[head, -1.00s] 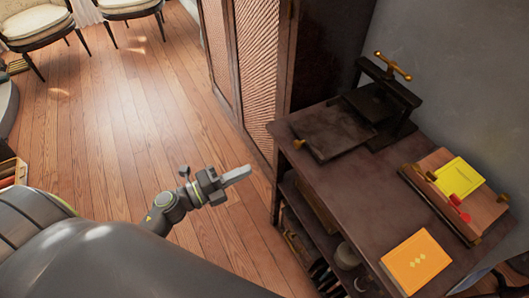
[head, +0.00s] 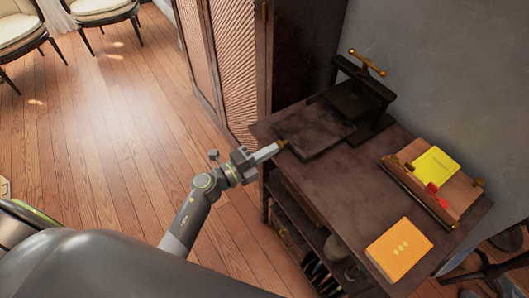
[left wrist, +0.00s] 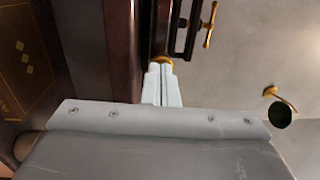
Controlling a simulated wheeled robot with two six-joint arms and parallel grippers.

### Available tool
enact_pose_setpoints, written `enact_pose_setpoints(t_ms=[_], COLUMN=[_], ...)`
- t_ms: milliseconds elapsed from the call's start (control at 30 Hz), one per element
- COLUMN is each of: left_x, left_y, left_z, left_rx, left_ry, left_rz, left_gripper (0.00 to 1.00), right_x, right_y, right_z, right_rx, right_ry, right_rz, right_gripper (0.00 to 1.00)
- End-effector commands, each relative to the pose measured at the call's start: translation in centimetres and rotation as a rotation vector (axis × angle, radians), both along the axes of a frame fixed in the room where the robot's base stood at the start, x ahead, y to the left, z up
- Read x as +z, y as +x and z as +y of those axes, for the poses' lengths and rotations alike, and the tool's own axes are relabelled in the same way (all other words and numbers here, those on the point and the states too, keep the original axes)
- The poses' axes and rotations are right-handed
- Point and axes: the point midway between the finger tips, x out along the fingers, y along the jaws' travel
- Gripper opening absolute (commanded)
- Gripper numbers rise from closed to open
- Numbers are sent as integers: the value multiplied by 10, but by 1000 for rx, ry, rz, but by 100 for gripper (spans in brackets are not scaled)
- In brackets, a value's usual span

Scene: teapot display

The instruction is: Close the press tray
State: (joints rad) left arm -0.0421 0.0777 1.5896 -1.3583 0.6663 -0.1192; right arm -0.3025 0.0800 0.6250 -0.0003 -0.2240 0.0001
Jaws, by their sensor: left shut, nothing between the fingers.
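The black press (head: 362,92) stands at the back of the dark wooden table. Its flat dark tray (head: 312,130) is slid out toward the left, with a small brass knob (head: 283,143) at its front end. My left gripper (head: 276,148) is shut and empty, its fingertips right at the knob. In the left wrist view the pale closed fingers (left wrist: 162,84) point at the brass knob (left wrist: 162,60); I cannot tell whether they touch. Part of the press, with its brass handle (left wrist: 209,25), shows beyond. My right gripper is not in view.
On the table (head: 335,190) lie an orange book (head: 398,250) and a wooden stand (head: 452,195) with a yellow booklet (head: 437,166). A tall cabinet (head: 235,50) stands beside the table's far end. Open wooden floor (head: 120,130) lies to the left.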

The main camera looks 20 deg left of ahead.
Motion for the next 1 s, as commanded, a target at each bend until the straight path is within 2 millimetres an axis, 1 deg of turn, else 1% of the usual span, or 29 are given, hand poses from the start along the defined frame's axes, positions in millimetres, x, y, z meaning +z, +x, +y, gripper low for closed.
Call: enact_pose_setpoints(t_ms=[233,433,533,867,1000], left_x=[0,1,1,0,-1], left_y=[3,25,30,30,30], left_z=[-2,-19,-24,-22,-15], left_rx=[0,0,0,0,0], left_ry=[-1,-2,1,1,1], left_rz=[-1,-1,-1,-1,0], left_gripper=[0,0,0,0,0], right_x=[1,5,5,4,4], right_y=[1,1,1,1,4], right_z=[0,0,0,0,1], right_rx=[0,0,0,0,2], right_ry=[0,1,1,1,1], right_rz=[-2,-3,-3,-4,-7], right_gripper=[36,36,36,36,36])
